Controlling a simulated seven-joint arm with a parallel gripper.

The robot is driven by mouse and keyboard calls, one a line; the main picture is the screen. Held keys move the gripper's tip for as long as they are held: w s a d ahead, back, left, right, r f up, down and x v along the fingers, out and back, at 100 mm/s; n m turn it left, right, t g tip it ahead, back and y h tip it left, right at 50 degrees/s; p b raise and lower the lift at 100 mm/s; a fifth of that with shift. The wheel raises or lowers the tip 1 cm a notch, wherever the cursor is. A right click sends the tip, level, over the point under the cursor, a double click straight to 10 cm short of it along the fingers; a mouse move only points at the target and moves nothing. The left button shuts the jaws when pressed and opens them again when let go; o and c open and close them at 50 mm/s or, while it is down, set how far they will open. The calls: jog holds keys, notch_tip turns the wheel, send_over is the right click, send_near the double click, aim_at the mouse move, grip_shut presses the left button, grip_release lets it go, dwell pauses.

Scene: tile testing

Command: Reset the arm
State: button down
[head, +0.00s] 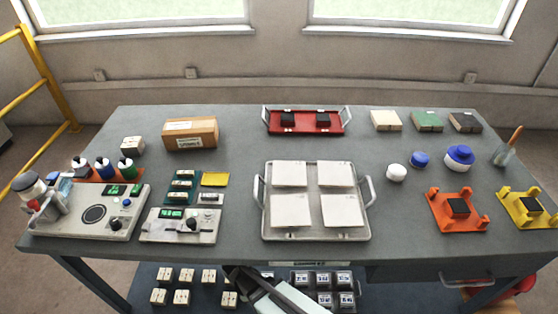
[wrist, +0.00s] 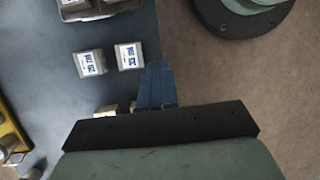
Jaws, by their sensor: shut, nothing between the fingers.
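My gripper (wrist: 156,88) shows in the wrist view with its blue-grey fingers closed together and nothing between them. Below and beside the fingers is a dark lower surface with labelled blocks, and brown floor lies to the right. In the head view, part of my arm shows at the bottom centre, in front of the table's front edge. The fingertips are hard to make out there. My gripper holds none of the objects on the table.
The grey table (head: 390,225) carries a tray (head: 263,205) with white tiles, a red tray (head: 270,127), a cardboard box (head: 190,132), instruments (head: 95,212), an orange fixture (head: 437,208) and a yellow fixture (head: 508,207). Labelled blocks (wrist: 129,56) sit on the lower shelf (head: 255,298).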

jog(key=s+d+f+m+g+h, duration=0.1)
jog(key=s+d+f+m+g, duration=0.1)
jog(key=d, duration=0.8)
jog(key=s+d+f+m+g+h, duration=0.1)
jog(key=s+d+f+m+g, duration=0.15)
jog(key=d, duration=0.65)
jog(key=s+d+r+m+g+y, duration=0.1)
jog(key=s+d+r+m+y, duration=0.1)
jog(key=s+d+m+y, duration=0.4)
jog(key=s+m, duration=0.4)
jog(key=m, duration=0.4)
jog(key=shift+s+r, duration=0.15)
jog(key=shift+s, duration=0.2)
